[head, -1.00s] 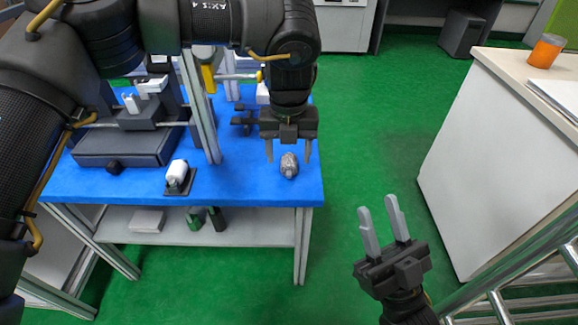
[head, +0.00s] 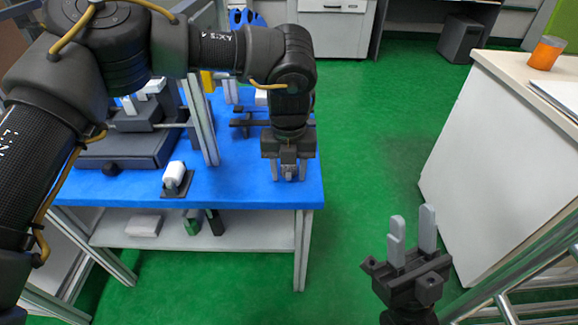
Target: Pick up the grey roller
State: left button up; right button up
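The grey roller (head: 289,171) is on the blue table top near its front right corner, mostly covered by my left gripper. My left gripper (head: 289,176) points down over it, with one finger on each side. I cannot tell whether the fingers touch the roller or leave a small gap. My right gripper (head: 412,226) is open and empty, fingers up, in front of the table to the right, over the green floor.
The blue table (head: 235,187) also holds a white part on a dark stand (head: 174,176), a dark grey device (head: 130,148) and an upright metal post (head: 203,125). Several items lie on its lower shelf (head: 170,236). A white cabinet (head: 490,165) stands at right.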

pick_arm(q)
jog(key=c, duration=0.7)
jog(key=shift+c, duration=0.2)
